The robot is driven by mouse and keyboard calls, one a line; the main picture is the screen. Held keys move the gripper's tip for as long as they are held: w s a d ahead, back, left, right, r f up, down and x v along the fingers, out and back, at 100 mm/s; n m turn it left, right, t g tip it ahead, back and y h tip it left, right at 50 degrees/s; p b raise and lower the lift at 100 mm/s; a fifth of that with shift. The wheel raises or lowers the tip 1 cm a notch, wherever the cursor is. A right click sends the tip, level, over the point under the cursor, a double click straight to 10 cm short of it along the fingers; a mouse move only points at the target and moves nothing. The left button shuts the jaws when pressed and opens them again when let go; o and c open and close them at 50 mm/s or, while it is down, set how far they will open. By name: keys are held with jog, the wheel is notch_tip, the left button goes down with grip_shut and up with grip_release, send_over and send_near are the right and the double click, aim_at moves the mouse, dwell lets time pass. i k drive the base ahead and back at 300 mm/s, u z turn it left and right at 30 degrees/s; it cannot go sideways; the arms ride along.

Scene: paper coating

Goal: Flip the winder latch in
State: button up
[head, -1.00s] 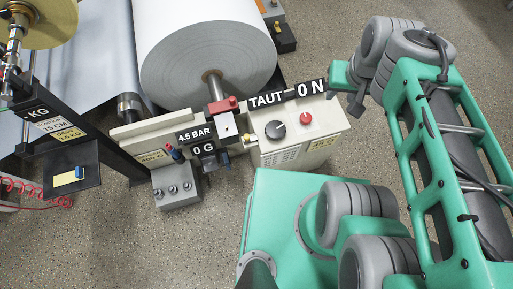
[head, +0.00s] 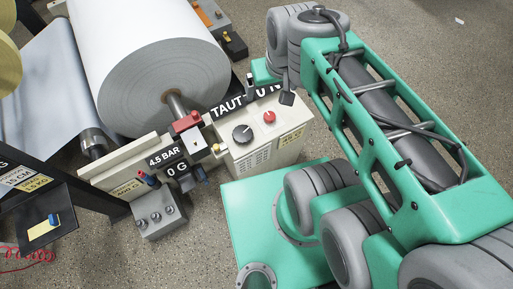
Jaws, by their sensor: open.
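The winder holds a big white paper roll (head: 165,70) on a metal shaft (head: 178,103). A red block (head: 187,121), which looks like the winder latch, sits at the near end of this shaft above a white plate (head: 200,143). I cannot tell its exact latch position. My gripper (head: 269,92) is at the end of my green arm, to the right of the red block and apart from it, by the back edge of the control box. It is open and looks empty; part of it is hidden by my own wrist.
The cream control box (head: 258,155) has a black knob (head: 242,133) and a red button (head: 269,117). Signs partly cover the winder frame. A grey box (head: 160,217) with several knobs stands in front left. Speckled floor (head: 400,40) is open at the upper right.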

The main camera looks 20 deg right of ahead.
aim_at(217, 149)
jog(key=u, duration=0.25)
jog(key=k, duration=0.7)
jog(key=u, duration=0.6)
jog(key=k, duration=0.65)
jog(key=i, duration=0.75)
jog(key=u, duration=0.8)
jog(key=i, duration=0.45)
jog(key=u, duration=0.5)
